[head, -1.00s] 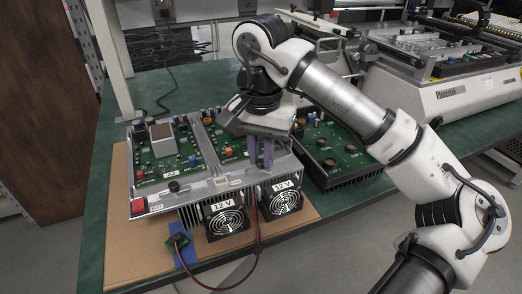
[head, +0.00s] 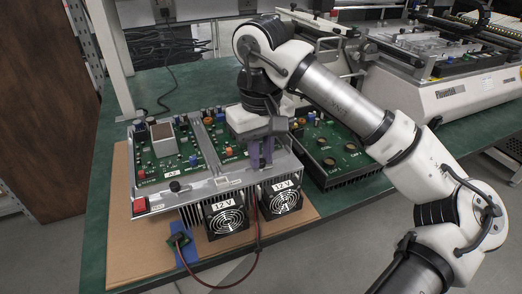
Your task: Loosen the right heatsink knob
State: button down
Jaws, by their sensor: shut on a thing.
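The heatsink unit stands on a brown board, with circuit boards on top and two 12 V fans (head: 226,217) on its front. A black knob (head: 174,186) shows on the left part of its front ledge. My gripper (head: 261,163) points down at the right part of that ledge, above the right fan (head: 281,197). Its fingers are shut on the right heatsink knob, which they hide from this view.
A red switch (head: 139,205) sits at the unit's front left corner. A red cable (head: 257,232) loops in front of the fans to a small green board (head: 178,240). Another black-framed circuit board (head: 333,150) stands close on the right. The green table (head: 105,110) is bare at the left.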

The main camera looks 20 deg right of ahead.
aim_at(261, 160)
jog(key=shift+n, duration=0.7)
jog(key=c, duration=1.4)
grip_release()
jog(key=shift+o, duration=0.2)
notch_tip(261, 160, up, 14)
jog(key=p, duration=0.2)
jog(key=shift+p, duration=0.35)
jog(key=shift+f, duration=0.15)
